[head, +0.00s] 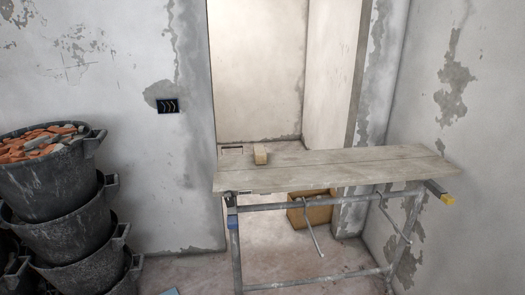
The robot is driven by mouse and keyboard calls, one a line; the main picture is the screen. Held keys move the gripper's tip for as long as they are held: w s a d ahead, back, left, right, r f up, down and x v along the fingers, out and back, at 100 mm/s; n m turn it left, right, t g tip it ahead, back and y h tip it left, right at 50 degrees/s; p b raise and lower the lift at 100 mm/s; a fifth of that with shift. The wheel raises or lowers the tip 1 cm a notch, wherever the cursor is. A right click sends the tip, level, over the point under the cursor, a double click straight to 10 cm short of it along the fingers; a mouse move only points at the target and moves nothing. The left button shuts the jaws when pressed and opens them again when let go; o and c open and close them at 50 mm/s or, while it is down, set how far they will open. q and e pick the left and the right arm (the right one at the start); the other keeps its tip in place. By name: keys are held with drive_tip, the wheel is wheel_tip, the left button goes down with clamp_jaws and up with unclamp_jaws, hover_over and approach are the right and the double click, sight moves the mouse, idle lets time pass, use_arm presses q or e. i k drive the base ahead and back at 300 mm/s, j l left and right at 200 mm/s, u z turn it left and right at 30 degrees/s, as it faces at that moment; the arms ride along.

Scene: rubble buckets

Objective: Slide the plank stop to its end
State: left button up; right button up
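A grey-brown plank top (330,165) made of boards lies across a metal trestle frame (300,205). A small pale wooden block (261,157) stands on the boards near the far left end. A dark rectangular outline shows just left of it. A grey piece with a yellow end (440,193) juts out under the right end of the boards. A blue-and-grey piece (231,207) sits under the front left corner. I cannot tell for certain which of these is the plank stop. Neither of my grippers is in view.
Stacked black buckets (58,205) stand at the left, the top one full of orange and grey rubble (45,140). A cardboard-coloured box (310,210) stands behind the trestle. A doorway opens behind the boards. Floor between buckets and trestle is mostly clear, with a small blue item (170,292) at the bottom edge.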

sight(260, 155)
drive_tip(key=z, duration=0.65)
drive_tip(key=i+z, duration=0.1)
drive_tip(key=z, duration=1.2)
drive_tip(key=j+z, duration=0.15)
drive_tip(key=z, duration=1.15)
drive_tip(key=j+z, duration=0.15)
drive_tip(key=z, duration=0.5)
drive_tip(key=j+z, duration=0.1)
drive_tip(key=z, duration=1.2)
drive_tip(key=k+j+z, duration=0.1)
drive_tip(key=k, duration=0.3)
drive_tip(key=k+u, duration=0.15)
drive_tip(key=u, duration=0.25)
drive_tip(key=k+u, duration=0.15)
drive_tip(key=u, duration=0.25)
drive_tip(key=k+u, duration=0.1)
drive_tip(key=u, duration=0.3)
drive_tip(key=k+j+u, duration=0.1)
drive_tip(key=u, duration=0.25)
drive_tip(key=k+u, duration=0.1)
drive_tip(key=u, duration=0.35)
drive_tip(key=j+u, duration=0.1)
drive_tip(key=u, duration=0.4)
drive_tip(key=k+j+u, duration=0.1)
drive_tip(key=u, duration=0.35)
drive_tip(key=j+u, duration=0.1)
drive_tip(key=u, duration=0.35)
drive_tip(key=j+u, duration=0.1)
drive_tip(key=u, duration=0.4)
drive_tip(key=k+j, duration=0.05)
